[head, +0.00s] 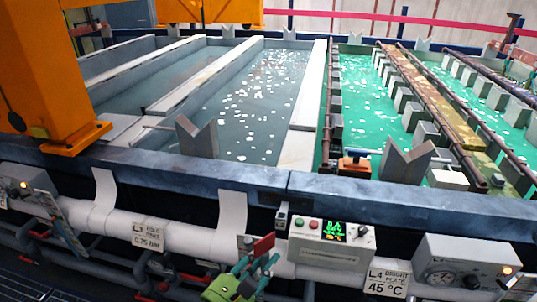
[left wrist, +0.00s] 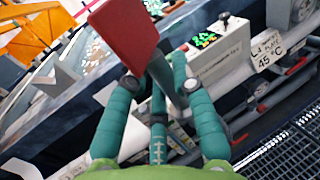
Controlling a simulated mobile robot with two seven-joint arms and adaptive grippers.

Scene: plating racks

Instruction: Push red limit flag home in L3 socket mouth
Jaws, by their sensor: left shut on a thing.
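The red limit flag (head: 263,246) is a small red plate. In the left wrist view the flag (left wrist: 123,32) is large at the top, on a grey stem (left wrist: 162,76) that runs down between my fingers. My left gripper (head: 257,266), green with teal fingers, is shut on that stem and holds the flag in front of the white pipe, just below and left of the control box. The left gripper's fingers (left wrist: 160,85) also show in the left wrist view. An L3 sign (head: 148,236) hangs on the pipe to the left. I cannot make out the L3 socket mouth for certain.
A grey control box (head: 331,243) with a green display sits right of the flag. A small upright grey bracket (head: 282,214) stands at its left end. An L4 sign (head: 386,280) and a gauge box (head: 464,262) are farther right. The tank rim (head: 240,180) runs behind.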

